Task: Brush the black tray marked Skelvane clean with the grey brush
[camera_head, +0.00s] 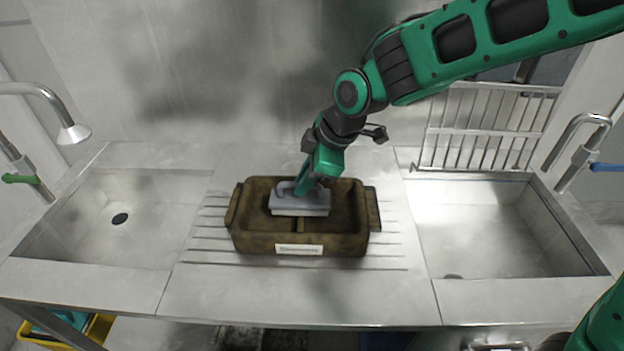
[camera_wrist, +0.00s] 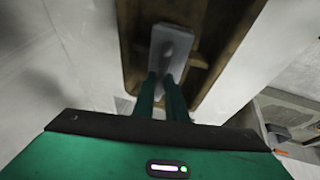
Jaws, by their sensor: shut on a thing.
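The tray (camera_head: 345,243) stands on the ribbed drainboard between two sinks. Its surfaces look brown and dirty rather than clean black, and a white label (camera_head: 299,249) is on its front wall, too small to read. The grey brush (camera_head: 300,204) is inside the tray, left of its middle. My gripper (camera_head: 308,186) is shut on the brush's handle from above. In the wrist view the brush (camera_wrist: 172,45) lies beyond my two green fingers (camera_wrist: 162,85), within the brown tray (camera_wrist: 136,70). The bristles are hidden, so I cannot tell whether they touch the floor.
A left sink (camera_head: 110,225) with a shower tap (camera_head: 73,133) and a right sink (camera_head: 490,235) with a blue-levered tap (camera_head: 585,150) flank the tray. A wire rack (camera_head: 485,130) stands behind the right sink. The counter in front of the tray is clear.

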